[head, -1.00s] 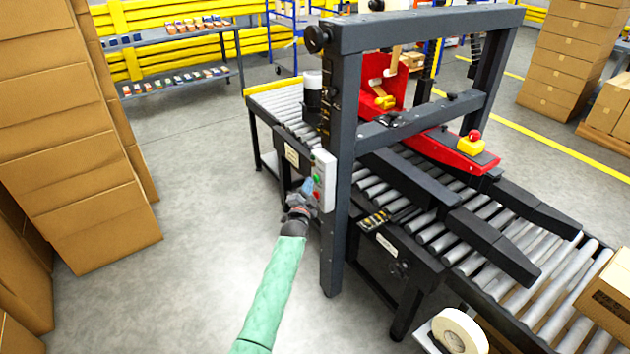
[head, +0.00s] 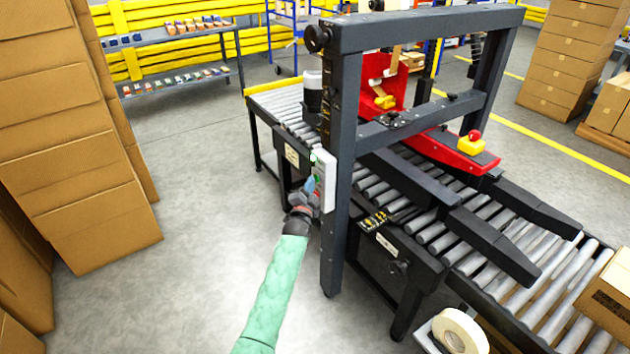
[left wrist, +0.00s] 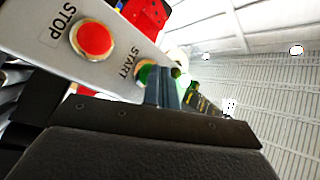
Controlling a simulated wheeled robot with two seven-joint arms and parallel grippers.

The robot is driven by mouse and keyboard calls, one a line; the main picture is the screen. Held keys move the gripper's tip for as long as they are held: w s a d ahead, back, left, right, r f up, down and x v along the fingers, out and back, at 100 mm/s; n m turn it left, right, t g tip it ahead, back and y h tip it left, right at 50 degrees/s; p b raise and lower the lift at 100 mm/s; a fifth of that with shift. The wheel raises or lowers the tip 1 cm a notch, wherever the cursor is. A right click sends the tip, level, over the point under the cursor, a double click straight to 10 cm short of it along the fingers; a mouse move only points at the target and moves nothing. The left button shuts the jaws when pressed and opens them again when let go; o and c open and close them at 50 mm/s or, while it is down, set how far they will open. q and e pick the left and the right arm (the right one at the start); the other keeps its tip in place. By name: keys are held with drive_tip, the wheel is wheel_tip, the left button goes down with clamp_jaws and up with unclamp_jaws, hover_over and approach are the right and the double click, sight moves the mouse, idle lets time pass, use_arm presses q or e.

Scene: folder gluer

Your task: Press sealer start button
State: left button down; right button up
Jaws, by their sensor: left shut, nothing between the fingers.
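The sealer (head: 345,130) is a dark frame over a roller conveyor. A pale control box (head: 326,180) is fixed to its near left post. In the left wrist view, the box (left wrist: 120,58) carries a red button marked STOP (left wrist: 92,38) and a green button marked START (left wrist: 146,73). My left gripper (head: 312,186) is at the box's face; its shut, empty fingers (left wrist: 163,86) overlap the green button's right part. I cannot tell whether the fingertips touch the button. My right gripper is not in view.
Stacked cartons (head: 75,130) stand at the left. A tape roll (head: 460,332) and a carton (head: 608,290) are at the lower right. A red emergency button on a yellow base (head: 471,143) sits on the red tape head. The floor left of the sealer is clear.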

use_arm(q)
drive_tip(key=shift+s+a, duration=0.1)
drive_tip(key=shift+a, duration=0.05)
drive_tip(key=shift+s+a+p, duration=0.3)
drive_tip(key=shift+a+p, duration=0.05)
drive_tip(key=shift+a, duration=0.05)
drive_tip(key=s+a+p, duration=0.1)
drive_tip(key=s+a, duration=0.1)
drive_tip(key=s+a+p, duration=0.1)
drive_tip(key=a, duration=0.1)
drive_tip(key=shift+s+a+p, duration=0.3)
drive_tip(key=shift+s+a, duration=0.05)
idle(0.5)
idle(0.7)
